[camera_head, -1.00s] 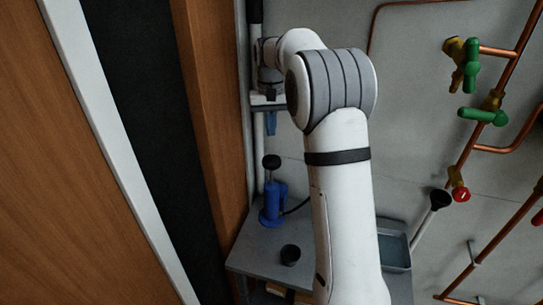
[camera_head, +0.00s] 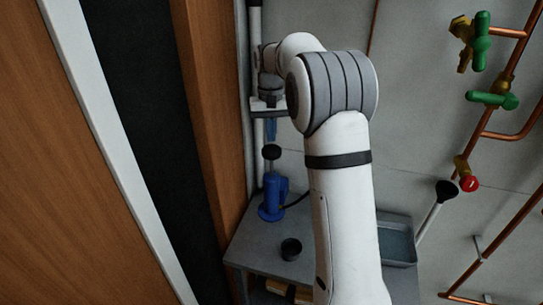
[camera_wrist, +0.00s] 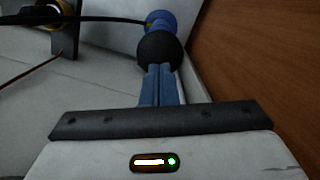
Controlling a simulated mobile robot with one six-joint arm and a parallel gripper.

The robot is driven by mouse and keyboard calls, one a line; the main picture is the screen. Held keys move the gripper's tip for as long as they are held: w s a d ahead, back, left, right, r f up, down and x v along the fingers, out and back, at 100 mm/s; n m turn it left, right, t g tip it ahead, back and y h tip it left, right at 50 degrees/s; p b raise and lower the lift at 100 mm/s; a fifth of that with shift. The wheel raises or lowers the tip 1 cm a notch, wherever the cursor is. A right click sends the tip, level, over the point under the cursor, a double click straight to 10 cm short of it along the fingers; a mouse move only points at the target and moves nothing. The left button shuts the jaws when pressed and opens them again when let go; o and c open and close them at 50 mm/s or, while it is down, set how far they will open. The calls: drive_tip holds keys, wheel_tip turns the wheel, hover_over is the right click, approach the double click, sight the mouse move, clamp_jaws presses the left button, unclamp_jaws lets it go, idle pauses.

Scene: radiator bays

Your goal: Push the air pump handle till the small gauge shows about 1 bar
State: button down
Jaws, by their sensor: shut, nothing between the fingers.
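The blue air pump (camera_head: 271,204) stands upright on the grey bench top. Its black handle knob (camera_head: 272,152) is on top. In the wrist view the knob (camera_wrist: 160,48) is just beyond my fingertips, with part of the blue pump body (camera_wrist: 160,20) behind it. My gripper (camera_head: 271,136) points down right above the knob, its blue fingers shut and empty. The fingers (camera_wrist: 160,75) line up with the knob; I cannot tell whether they touch. A dark hose leads from the pump. No gauge reading can be made out.
A wooden panel (camera_head: 205,120) stands close to the left of the pump. A small black cup (camera_head: 291,249) and a grey tray (camera_head: 396,243) are on the bench (camera_head: 260,245). Copper pipes with green valves (camera_head: 491,99) run along the wall at right.

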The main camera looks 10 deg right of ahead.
sight(271, 145)
drive_tip(key=shift+f, duration=0.65)
drive_tip(key=shift+s, duration=0.1)
wheel_tip(271, 145, down, 7)
drive_tip(key=b, duration=0.4)
drive_tip(key=shift+r, duration=0.15)
drive_tip(key=shift+r+p, duration=0.35)
drive_tip(key=w+p, duration=0.2)
drive_tip(key=w, duration=0.1)
drive_tip(key=shift+d+r+p, duration=0.15)
drive_tip(key=shift+r+p, duration=0.15)
drive_tip(key=shift+p, duration=0.1)
